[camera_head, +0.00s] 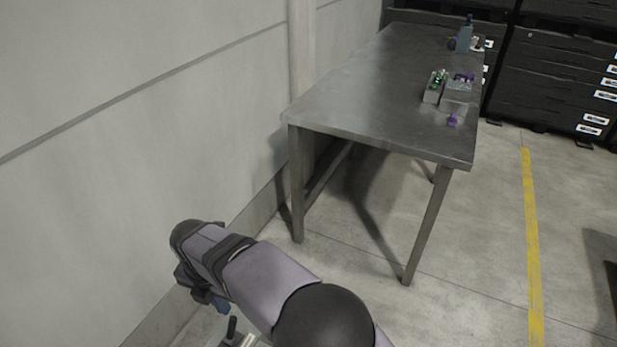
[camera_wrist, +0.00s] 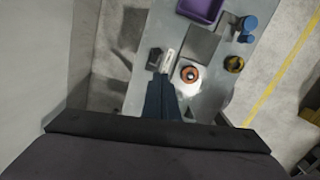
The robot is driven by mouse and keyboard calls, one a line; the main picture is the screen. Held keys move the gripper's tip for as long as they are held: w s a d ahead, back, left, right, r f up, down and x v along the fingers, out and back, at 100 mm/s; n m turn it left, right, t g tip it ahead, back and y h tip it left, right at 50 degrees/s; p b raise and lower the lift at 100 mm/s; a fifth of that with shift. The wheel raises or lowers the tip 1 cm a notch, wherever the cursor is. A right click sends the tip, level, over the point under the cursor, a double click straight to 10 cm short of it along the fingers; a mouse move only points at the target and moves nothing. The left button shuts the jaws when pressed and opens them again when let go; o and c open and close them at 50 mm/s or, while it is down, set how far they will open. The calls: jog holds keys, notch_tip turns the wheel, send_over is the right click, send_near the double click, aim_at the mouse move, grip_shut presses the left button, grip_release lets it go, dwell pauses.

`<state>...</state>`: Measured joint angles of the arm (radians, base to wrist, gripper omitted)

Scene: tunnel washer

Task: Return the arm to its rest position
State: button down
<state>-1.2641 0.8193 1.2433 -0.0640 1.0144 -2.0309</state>
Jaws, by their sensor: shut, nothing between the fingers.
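My gripper (camera_wrist: 160,80) shows in the wrist view as dark blue fingers that are together and empty. It points down over a grey work surface (camera_wrist: 215,103), and I cannot tell how high above it. In the head view my arm reaches in from the bottom edge toward the wall at lower left. The fingers are mostly hidden there by the arm's own bulk. No rest position is marked in either view.
In the wrist view, a purple tray (camera_wrist: 201,10), blue items (camera_wrist: 248,24), a dark-and-yellow round piece (camera_wrist: 234,64) and an orange ring (camera_wrist: 190,74) lie near the fingers. In the head view, a metal table (camera_head: 370,85) stands beyond my arm, beside the pale wall (camera_head: 130,120).

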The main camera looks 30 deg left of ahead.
jog(key=s+d+f+m+g+h, duration=0.15)
jog(key=d+f+m, duration=0.25)
jog(key=d+m, duration=0.55)
jog(key=s+d+f+m+h, duration=0.15)
jog(key=d+f+m, duration=0.4)
jog(key=m, duration=0.75)
jog(key=w+d+r+m, duration=0.2)
jog(key=d+r+m, duration=0.2)
jog(key=d, duration=0.8)
jog(key=w+d+r+m+y+p, duration=0.1)
jog(key=w+d+r+m, duration=0.2)
jog(key=d, duration=0.9)
jog(key=w+d+r+m+y+p, duration=0.1)
jog(key=w+d+r+m, duration=0.1)
jog(key=d+r+m, duration=0.5)
jog(key=shift+w+d+m+t, duration=0.3)
jog(key=shift+d+m, duration=0.55)
jog(key=shift+d, duration=1.8)
jog(key=shift+s+r, duration=0.1)
